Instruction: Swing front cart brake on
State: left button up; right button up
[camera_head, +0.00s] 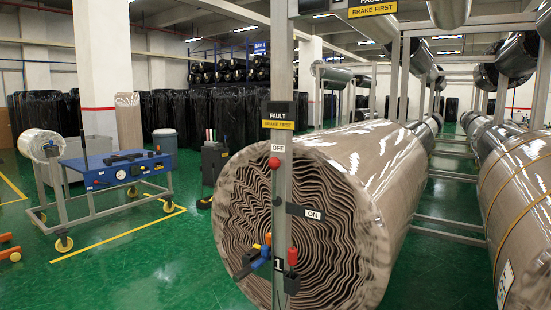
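A grey upright post (285,120) stands in front of a large wrapped roll (365,165). A red round knob (275,163) is on the post just under the white OFF label (278,148). The ON label (313,214) is on a dark bracket lower down, to the right of the post. The knob is beside OFF and apart from ON. Lower on the post are a red grip (292,256) and a blue, yellow and orange fitting (262,252); I cannot tell what they work. Neither of my grippers is in view.
A blue-topped wheeled cart (115,172) stands at the left on the green floor. Another wrapped roll (520,190) lies at the right, with metal frame bars (455,225) between the rolls.

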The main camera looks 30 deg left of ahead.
aim_at(274, 163)
jog(key=k, duration=0.65)
jog(key=u, duration=0.5)
jog(key=i, duration=1.3)
jog(key=z, duration=0.35)
